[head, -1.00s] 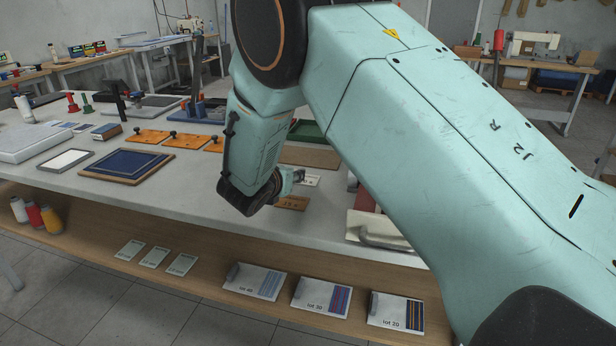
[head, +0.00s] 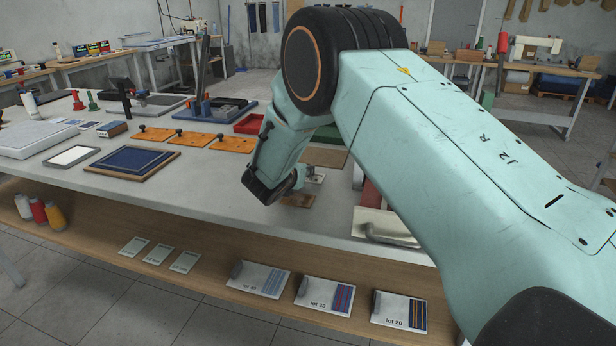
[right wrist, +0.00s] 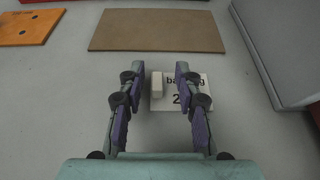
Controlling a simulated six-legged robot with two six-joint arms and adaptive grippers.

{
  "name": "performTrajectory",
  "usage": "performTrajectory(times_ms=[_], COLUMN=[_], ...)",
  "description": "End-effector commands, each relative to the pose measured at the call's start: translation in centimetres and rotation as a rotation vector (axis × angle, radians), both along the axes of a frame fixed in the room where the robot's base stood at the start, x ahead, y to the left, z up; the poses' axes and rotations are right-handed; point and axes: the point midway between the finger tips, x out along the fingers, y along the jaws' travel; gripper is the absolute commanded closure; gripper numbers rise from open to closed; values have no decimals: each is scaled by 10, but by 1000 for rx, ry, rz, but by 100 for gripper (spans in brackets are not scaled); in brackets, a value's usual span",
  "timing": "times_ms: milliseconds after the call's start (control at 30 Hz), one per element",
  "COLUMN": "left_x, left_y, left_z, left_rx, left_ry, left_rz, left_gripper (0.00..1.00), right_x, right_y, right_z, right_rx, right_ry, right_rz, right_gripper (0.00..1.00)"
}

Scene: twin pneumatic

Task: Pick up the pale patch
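A small pale piece (right wrist: 157,84), the likely pale patch, sits at the left edge of a white card (right wrist: 182,101) with partly hidden black print. My right gripper (right wrist: 154,74) is open. In the right wrist view its fingers stand left and right of the pale piece, apart from it. In the head view the right gripper (head: 297,180) is low over the table, mostly hidden behind its own wrist. I cannot tell its exact height. The card (head: 317,179) shows there just beside it. My left gripper is not in view.
A brown board (right wrist: 158,32) lies beyond the card. An orange plate (right wrist: 28,28) lies at far left, and a pale grey block (right wrist: 272,58) rises at right. Bare table (head: 205,185) is free to the left.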

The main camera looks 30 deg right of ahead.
Motion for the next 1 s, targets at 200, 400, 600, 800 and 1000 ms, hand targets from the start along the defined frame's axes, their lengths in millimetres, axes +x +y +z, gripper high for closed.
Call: performTrajectory(times_ms=[200,400,600,800,1000], left_x=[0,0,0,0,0], left_y=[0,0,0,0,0], left_z=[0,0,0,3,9], left_rx=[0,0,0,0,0], left_ry=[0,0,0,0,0], left_rz=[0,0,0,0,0], left_gripper=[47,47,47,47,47], right_x=[0,0,0,0,0], right_y=[0,0,1,1,0], right_z=[0,0,0,19,60], right_rx=[1,0,0,1,1], right_ry=[0,0,0,-3,-4], right_rz=[1,0,0,1,-1], right_gripper=[88,100,100,100,100])
